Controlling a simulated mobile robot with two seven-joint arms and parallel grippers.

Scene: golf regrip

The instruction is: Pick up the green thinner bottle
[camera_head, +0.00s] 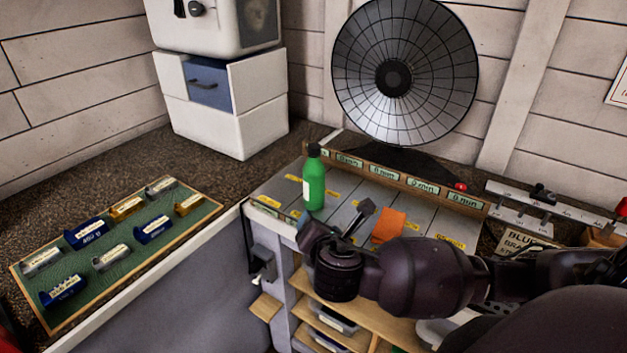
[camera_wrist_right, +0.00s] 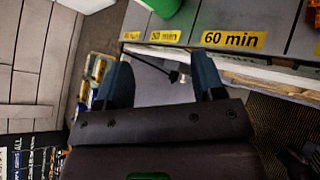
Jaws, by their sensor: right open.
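The green thinner bottle (camera_head: 314,186) with a black cap stands upright on the grey lane board (camera_head: 345,190) at the bench corner. My right arm comes in from the right, and its gripper (camera_head: 338,218) is just in front of and slightly right of the bottle, apart from it. In the right wrist view the gripper (camera_wrist_right: 161,78) is open with nothing between its fingers. The lower part of the green bottle (camera_wrist_right: 160,5) shows at the top edge of that view, beyond the fingertips. My left gripper is not in view.
An orange cloth (camera_head: 388,226) lies right of the gripper. A wooden rail with time labels (camera_head: 421,186) runs behind the lanes. A green tray (camera_head: 118,256) with labelled blocks is at left. A white drawer cabinet (camera_head: 215,133) and a round dark dish (camera_head: 405,72) stand behind.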

